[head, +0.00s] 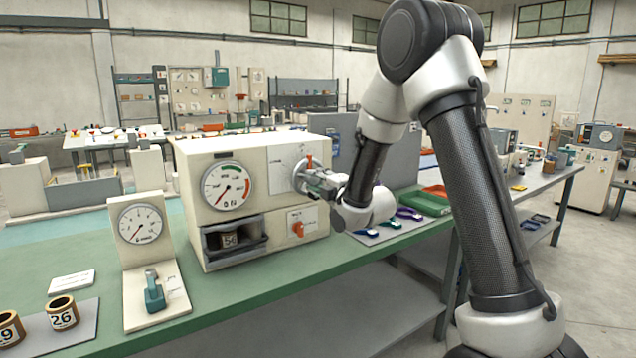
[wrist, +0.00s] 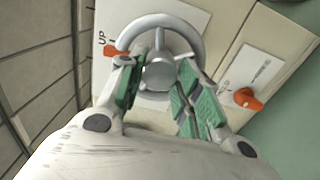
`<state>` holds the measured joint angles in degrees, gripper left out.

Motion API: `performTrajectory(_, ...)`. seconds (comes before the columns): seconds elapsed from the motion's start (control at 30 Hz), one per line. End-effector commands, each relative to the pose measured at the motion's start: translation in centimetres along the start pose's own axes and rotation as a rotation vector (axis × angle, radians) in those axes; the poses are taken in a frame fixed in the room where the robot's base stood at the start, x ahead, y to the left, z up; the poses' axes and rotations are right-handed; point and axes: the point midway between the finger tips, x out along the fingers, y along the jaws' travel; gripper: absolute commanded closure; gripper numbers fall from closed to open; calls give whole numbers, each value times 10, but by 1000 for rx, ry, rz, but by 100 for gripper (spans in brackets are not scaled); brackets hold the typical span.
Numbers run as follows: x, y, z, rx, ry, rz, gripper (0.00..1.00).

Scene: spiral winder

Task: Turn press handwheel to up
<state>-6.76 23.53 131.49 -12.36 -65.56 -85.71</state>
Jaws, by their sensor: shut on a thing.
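The press handwheel (head: 300,174) is a grey wheel on the right part of the cream press (head: 205,170). In the wrist view its rim (wrist: 198,38) and round hub (wrist: 160,72) show clearly. An orange marker (wrist: 115,51) lies at the wheel's rim, close to the printed word UP (wrist: 101,38). My gripper (wrist: 160,68) is shut on the handwheel, with a green-padded finger on each side of the hub. In the head view my gripper (head: 326,181) reaches the wheel from the right and partly hides it.
The press has a dial (head: 228,186), an orange knob (head: 298,229) below the wheel and an open drawer (head: 234,238) with a numbered ring. A gauge stand (head: 142,223) is at left on the green bench (head: 270,274). Coloured tools (head: 395,223) lie right of the press.

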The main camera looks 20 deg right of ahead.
Motion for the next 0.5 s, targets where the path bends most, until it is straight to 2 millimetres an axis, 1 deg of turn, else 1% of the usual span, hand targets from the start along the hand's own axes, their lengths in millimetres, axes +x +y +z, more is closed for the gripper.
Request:
performTrajectory(0.07, 0, -1, -1, -1, 2, -2, 90)
performTrajectory(0.1, 0, -1, -1, -1, 2, -2, 64)
performTrajectory(0.13, 0, -1, -1, -1, 2, -2, 59)
performTrajectory(0.17, 0, -1, -1, -1, 2, -2, 57)
performTrajectory(0.43, 0, 0, 0, 0, 1, -1, 57)
performTrajectory(0.5, -3, 0, 0, 0, 0, -1, 57)
